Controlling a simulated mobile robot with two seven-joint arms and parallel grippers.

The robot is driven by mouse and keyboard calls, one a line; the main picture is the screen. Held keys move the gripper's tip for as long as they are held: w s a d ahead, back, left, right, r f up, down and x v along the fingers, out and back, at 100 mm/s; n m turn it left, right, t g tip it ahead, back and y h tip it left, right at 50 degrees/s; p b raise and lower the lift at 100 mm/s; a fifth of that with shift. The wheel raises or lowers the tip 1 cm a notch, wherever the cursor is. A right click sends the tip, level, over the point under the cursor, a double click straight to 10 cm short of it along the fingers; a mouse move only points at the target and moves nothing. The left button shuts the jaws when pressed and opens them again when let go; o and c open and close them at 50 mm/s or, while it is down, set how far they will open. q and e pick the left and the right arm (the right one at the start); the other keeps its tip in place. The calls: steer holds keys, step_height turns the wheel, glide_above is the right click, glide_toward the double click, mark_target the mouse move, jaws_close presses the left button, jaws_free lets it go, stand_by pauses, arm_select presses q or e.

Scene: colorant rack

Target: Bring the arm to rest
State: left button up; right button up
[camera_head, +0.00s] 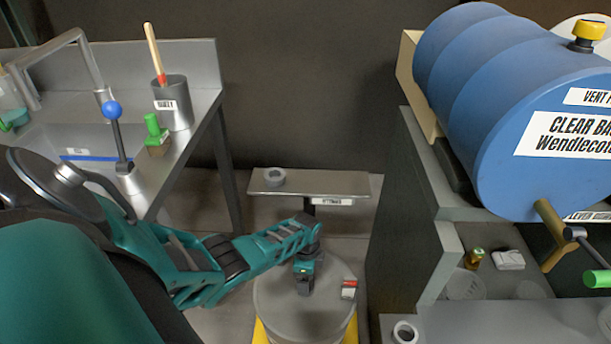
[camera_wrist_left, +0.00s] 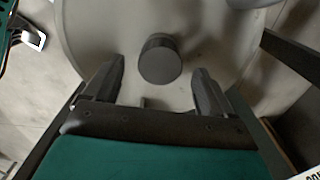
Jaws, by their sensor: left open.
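My left arm reaches in from the left in the head view. Its gripper (camera_head: 304,284) is over the round grey lid of a drum (camera_head: 290,318). In the left wrist view the gripper (camera_wrist_left: 159,68) is open, with its two dark fingers apart. A dark round knob (camera_wrist_left: 160,58) shows between and beyond the fingertips, over the grey round surface (camera_wrist_left: 90,25). I see no finger closed on it; whether a finger touches it I cannot tell. My right gripper is not in view.
A sink bench (camera_head: 200,112) with a grey cup (camera_head: 173,105) and a blue-knobbed lever (camera_head: 113,112) stands left. A blue barrel (camera_head: 465,95) lies on a cabinet (camera_head: 400,215) at right.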

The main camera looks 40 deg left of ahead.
arm_select(q)
step_height(320, 180, up, 10)
steer(key=p, duration=0.4)
steer(key=shift+f, duration=0.15)
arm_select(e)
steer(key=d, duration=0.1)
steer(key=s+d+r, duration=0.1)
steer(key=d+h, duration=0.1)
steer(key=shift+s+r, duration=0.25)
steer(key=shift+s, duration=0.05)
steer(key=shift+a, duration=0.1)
arm_select(q)
steer(key=s+d+n+t+p, duration=0.1)
steer(key=s+d+n+t, duration=0.3)
steer(key=d, duration=0.6)
steer(key=s+d+r+n+t+h, duration=0.1)
steer(key=s+d+r+n+t, duration=0.1)
steer(key=s+d+r+t, duration=0.1)
steer(key=s+d+r+n+t+h, duration=0.1)
steer(key=s+d+r+n+t, duration=0.1)
steer(key=r, duration=0.6)
steer(key=s+d+t, duration=0.1)
steer(key=s+d, duration=0.1)
steer(key=d, duration=0.1)
steer(key=shift+s+d+r+n+t+p, duration=0.15)
steer(key=shift+d+r+n+t+p, duration=0.15)
steer(key=shift+t+p, duration=0.1)
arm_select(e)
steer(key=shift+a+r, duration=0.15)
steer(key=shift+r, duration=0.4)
